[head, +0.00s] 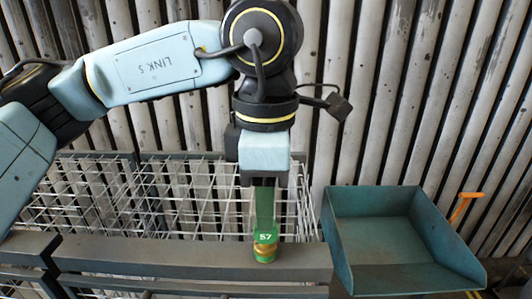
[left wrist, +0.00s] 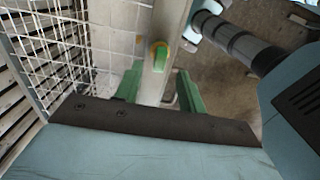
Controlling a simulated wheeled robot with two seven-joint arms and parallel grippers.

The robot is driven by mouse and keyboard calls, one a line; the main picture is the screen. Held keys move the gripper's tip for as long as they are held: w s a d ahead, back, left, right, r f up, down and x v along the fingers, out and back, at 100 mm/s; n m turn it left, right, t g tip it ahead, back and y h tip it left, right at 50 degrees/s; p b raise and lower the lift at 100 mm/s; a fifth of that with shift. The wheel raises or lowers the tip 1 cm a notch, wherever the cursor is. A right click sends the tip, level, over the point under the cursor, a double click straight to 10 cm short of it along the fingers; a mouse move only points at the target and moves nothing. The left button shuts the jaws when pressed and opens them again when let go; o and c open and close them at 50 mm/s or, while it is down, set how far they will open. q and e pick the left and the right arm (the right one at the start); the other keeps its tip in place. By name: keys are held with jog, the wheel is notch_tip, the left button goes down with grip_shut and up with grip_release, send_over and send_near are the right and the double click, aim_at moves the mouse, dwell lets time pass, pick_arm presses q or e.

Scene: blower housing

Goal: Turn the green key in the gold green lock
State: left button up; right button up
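The gold green lock (head: 265,252) sits on top of the grey rail, with a gold ring and a green base. The green key (head: 265,238) is on it, with a white "57" showing. In the left wrist view the green key (left wrist: 161,57) is an upright green block with the gold ring partly around it. My left gripper (head: 265,226) points down from above, its green fingers just over the key in the head view. In the left wrist view my left gripper (left wrist: 158,80) has its fingers wide apart, with nothing between them. My right gripper is not in view.
A grey rail (head: 180,253) runs across the front. White wire mesh baskets (head: 190,200) stand behind it. A teal open tray (head: 395,225) is at the right, with an orange handle (head: 464,207) beside it. A slatted wall closes the back.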

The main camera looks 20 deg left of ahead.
aim_at(266, 238)
pick_arm(q)
notch_tip(266, 238, down, 4)
jog(key=shift+r+p, duration=0.15)
jog(key=shift+p, duration=0.15)
jog(key=shift+f, duration=0.55)
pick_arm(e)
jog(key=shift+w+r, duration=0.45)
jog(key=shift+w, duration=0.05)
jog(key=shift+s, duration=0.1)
pick_arm(q)
grip_shut()
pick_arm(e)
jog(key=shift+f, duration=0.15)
